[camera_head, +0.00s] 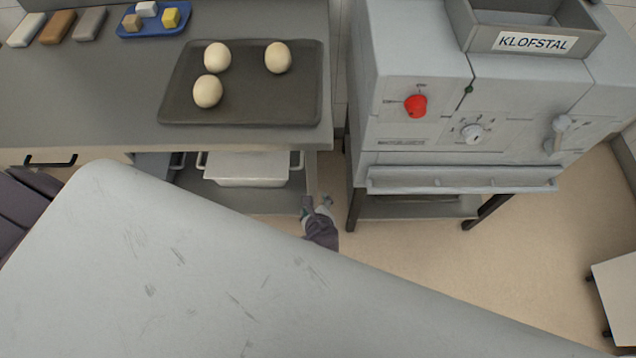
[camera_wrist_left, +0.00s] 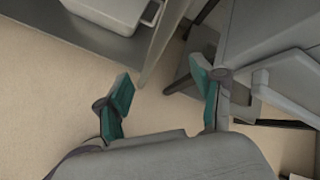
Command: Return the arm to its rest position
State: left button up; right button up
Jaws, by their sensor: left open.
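My left gripper (camera_head: 317,203) shows in the head view just beyond the edge of a pale grey surface that hides most of the arm. It hangs low over the floor, in front of the gap between the counter and the oven. In the left wrist view my left gripper (camera_wrist_left: 165,100) has its two teal-padded fingers wide apart, with nothing between them. My right gripper is in neither view.
The counter (camera_head: 90,115) holds a dark tray (camera_head: 240,112) with three dough balls. A white bin (camera_head: 250,168) sits on the shelf below. The oven (camera_head: 420,65) with a red knob stands right, bearing a grey box (camera_head: 485,38) labelled KLOFSTAL. Floor (camera_head: 400,255) is clear.

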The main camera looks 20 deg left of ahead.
pick_arm(q)
jog(key=s+a+f+n+g+h, duration=0.1)
jog(key=s+a+f+n+g, duration=0.1)
jog(key=s+f+n, duration=0.35)
jog(key=s+a+f+n+g+h, duration=0.1)
jog(key=s+a+f+n+g, duration=0.15)
jog(key=s+f, duration=0.65)
jog(key=s+a+f+n+g+h, duration=0.1)
jog(key=s+f+n, duration=0.2)
jog(key=s+n, duration=0.3)
jog(key=s+a+f+n+g+h, duration=0.1)
jog(key=s+f+n, duration=0.3)
jog(key=s, duration=0.9)
jog(key=a+n, duration=0.1)
jog(key=n, duration=0.1)
jog(key=shift+f+n+g+h+b, duration=0.25)
jog(key=shift+n+g+h+b, duration=0.05)
jog(key=shift+g, duration=0.05)
